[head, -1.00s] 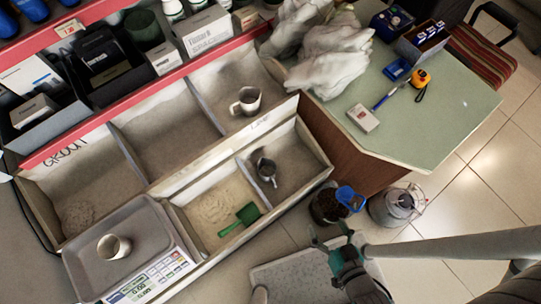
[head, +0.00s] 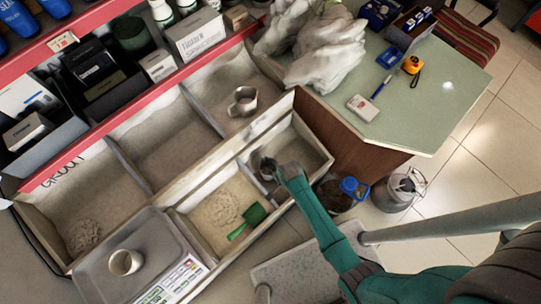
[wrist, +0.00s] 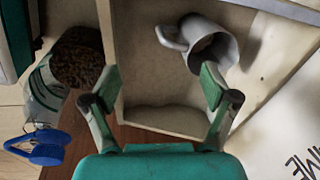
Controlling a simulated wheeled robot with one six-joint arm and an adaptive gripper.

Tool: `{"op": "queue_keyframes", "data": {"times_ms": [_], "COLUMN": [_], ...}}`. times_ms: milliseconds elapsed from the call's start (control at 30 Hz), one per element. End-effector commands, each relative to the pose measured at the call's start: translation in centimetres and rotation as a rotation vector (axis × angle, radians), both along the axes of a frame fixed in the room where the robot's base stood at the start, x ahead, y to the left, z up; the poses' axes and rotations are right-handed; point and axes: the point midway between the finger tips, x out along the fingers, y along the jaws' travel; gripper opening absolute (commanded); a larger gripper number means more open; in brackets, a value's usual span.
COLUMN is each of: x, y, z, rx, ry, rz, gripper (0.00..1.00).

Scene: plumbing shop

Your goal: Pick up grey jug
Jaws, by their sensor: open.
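My gripper (head: 284,173) is at this compartment, right beside the jug in the head view. In the wrist view my gripper (wrist: 160,85) is open, with nothing between its fingers; the jug lies beyond the fingertips, toward the upper right.
A light cup (head: 125,262) sits on the scale at lower left. A green scoop (head: 248,220) lies in the neighbouring sand compartment. Bin walls and dividers surround the jug.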

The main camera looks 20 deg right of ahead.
Motion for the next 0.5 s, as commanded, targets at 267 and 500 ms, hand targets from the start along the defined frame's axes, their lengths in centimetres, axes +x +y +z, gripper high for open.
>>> {"op": "queue_keyframes", "data": {"times_ms": [267,500], "x": [3.7,4.0], "y": [0.1,0.1], "z": [0.2,-1.7], "rx": [0.013,0.014], "ry": [0.129,0.147], "rz": [-0.122,-0.135], "gripper": [0.86,0.86]}}
